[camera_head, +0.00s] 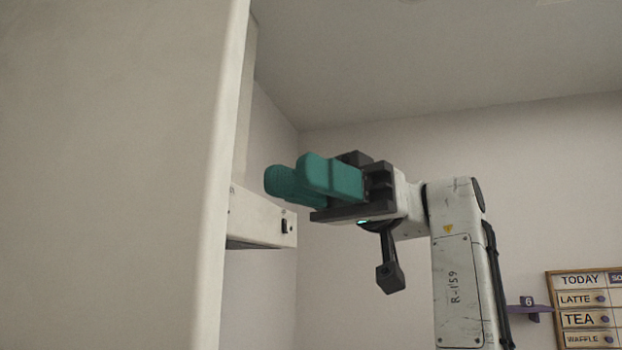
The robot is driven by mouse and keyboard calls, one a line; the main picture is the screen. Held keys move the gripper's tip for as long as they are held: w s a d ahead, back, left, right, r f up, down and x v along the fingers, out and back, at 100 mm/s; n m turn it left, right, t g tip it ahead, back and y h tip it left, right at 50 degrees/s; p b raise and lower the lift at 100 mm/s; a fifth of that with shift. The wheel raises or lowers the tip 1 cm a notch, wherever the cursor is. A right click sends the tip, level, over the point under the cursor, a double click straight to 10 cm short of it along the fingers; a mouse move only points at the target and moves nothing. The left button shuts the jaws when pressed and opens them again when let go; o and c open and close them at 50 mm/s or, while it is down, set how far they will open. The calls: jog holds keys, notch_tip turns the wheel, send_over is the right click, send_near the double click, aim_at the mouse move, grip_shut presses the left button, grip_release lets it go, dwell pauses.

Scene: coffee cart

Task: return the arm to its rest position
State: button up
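My arm (460,270) rises at the right of the middle in the head view, a worn white link marked R-159. Its upper end bends left to my gripper (285,175), which points left toward a pale upright panel. The gripper has two thick teal fingers on a black mount. One finger overlaps the other from this angle, so the gap between them is hidden. No object shows at the fingertips.
A large pale panel (110,170) fills the left side. A white box-like ledge with a black switch (260,217) juts out below and left of the fingers. A menu board (585,308) and a small purple shelf (530,308) are at the lower right.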

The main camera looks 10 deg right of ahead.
dwell(0.3)
